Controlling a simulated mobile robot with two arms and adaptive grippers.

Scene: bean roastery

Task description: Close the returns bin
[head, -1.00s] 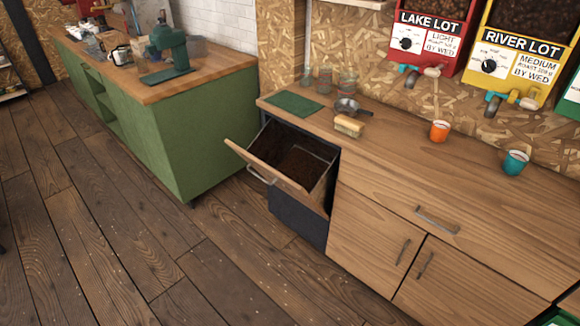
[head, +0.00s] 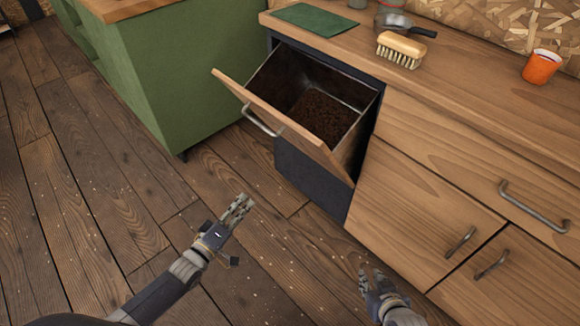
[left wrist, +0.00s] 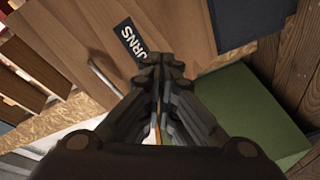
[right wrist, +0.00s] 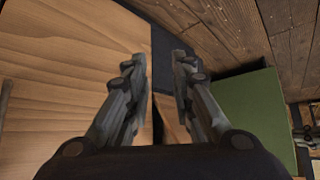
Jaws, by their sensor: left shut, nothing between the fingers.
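The returns bin (head: 268,122) is tilted open from the counter, its wooden front leaning outward with a metal handle (head: 262,122). Dark brown grounds (head: 322,117) lie inside. In the left wrist view the bin front (left wrist: 180,30) shows part of a dark label ending in "URNS" and the handle (left wrist: 104,78). My left gripper (head: 240,203) is shut and empty, in front of and below the bin front, apart from it in the head view. My right gripper (head: 370,272) is open and empty, near the cabinet doors to the right of the bin. It also shows in the right wrist view (right wrist: 160,75).
The counter (head: 460,92) holds a brush (head: 402,48), a green mat (head: 314,19), a small pan (head: 393,22) and an orange cup (head: 541,67). A green cabinet (head: 180,80) stands left of the bin. The wooden floor (head: 90,200) is clear.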

